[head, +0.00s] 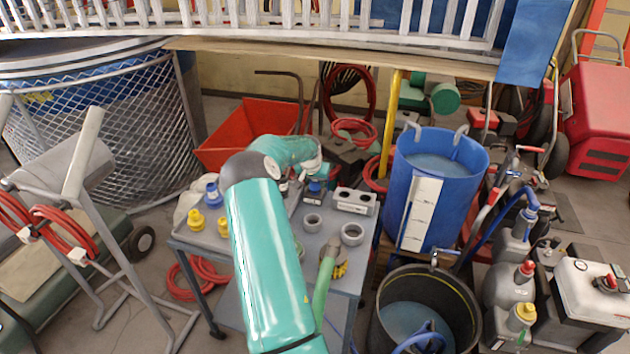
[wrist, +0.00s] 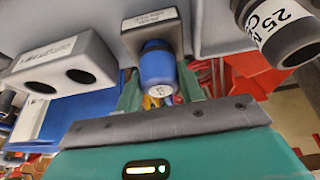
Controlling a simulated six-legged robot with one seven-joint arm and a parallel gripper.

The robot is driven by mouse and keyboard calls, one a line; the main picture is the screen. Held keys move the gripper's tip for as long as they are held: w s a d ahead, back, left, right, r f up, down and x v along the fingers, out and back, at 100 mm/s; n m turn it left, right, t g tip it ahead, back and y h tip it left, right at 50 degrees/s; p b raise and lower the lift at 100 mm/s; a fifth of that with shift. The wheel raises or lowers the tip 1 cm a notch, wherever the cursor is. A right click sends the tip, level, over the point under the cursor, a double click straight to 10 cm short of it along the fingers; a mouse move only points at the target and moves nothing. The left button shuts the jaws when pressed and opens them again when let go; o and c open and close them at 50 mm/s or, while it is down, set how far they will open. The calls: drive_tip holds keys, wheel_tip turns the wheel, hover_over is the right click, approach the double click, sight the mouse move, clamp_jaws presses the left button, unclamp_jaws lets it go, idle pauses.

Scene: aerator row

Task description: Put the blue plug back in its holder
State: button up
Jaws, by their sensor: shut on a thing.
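The blue plug (wrist: 157,66) is between the green fingers of my gripper (wrist: 160,92) in the wrist view. My gripper is shut on it. Its upper end meets a grey block with a white label (wrist: 150,20), which looks like a holder. I cannot tell whether the plug is in the block or only in front of it. In the head view my gripper (head: 312,177) is over the back of the grey table (head: 285,250), with blue just below it (head: 316,187). My arm hides part of the tabletop.
A two-hole grey block (head: 354,201) stands right of my gripper. Grey rings (head: 352,235) stand nearer. A large blue barrel (head: 467,210) is close to the table's right side.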

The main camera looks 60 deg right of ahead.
drive_tip(key=shift+f, duration=0.55)
drive_tip(key=o, duration=1.1)
drive_tip(key=v, duration=1.3)
drive_tip(key=shift+r, duration=0.4)
